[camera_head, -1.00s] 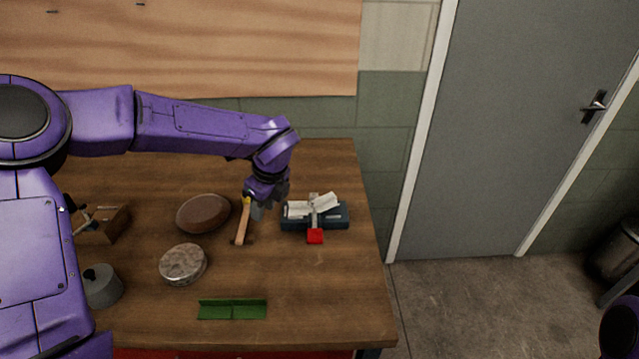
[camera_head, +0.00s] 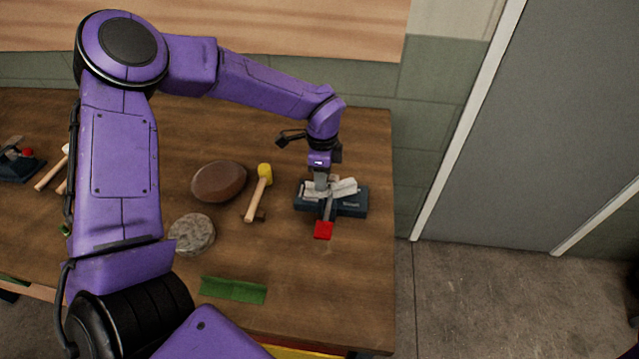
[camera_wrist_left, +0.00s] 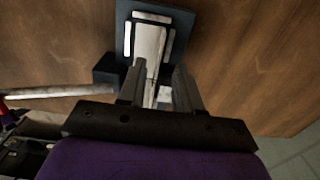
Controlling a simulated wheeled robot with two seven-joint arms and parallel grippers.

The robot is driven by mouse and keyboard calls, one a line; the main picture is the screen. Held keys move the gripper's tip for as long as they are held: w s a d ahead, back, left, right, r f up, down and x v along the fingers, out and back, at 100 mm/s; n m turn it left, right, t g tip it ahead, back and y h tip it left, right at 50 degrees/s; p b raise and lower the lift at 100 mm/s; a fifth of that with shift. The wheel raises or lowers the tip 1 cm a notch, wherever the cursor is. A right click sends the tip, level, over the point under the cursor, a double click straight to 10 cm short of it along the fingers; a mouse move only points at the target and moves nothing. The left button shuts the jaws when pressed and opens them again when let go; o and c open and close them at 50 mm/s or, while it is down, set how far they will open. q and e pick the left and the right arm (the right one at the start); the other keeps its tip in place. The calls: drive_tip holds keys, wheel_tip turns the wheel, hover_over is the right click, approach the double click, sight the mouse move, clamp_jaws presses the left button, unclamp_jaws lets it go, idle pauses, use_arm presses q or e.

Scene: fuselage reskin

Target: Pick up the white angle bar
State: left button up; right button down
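The white angle bar (camera_head: 345,187) lies on a dark blue bench tool (camera_head: 352,208) with a red-ended lever (camera_head: 323,230), near the table's right side. My left gripper (camera_head: 321,184) points down over the tool and partly hides the bar. In the left wrist view, the two fingers (camera_wrist_left: 158,90) are apart, and the white bar (camera_wrist_left: 149,42) runs from between them out onto the blue tool. I cannot tell whether the fingers touch it. My right gripper is not in view.
A yellow-headed mallet (camera_head: 256,195), a brown oval pad (camera_head: 219,181) and a grey round block (camera_head: 192,234) lie left of the tool. A green angle piece (camera_head: 233,290) lies near the front edge. The wooden table (camera_head: 350,275) is clear at front right.

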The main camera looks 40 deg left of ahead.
use_arm(q)
drive_tip(key=shift+s+f, duration=0.1)
drive_tip(key=shift+f, duration=0.4)
drive_tip(key=shift+s, duration=0.15)
drive_tip(key=shift+f, duration=0.1)
clamp_jaws()
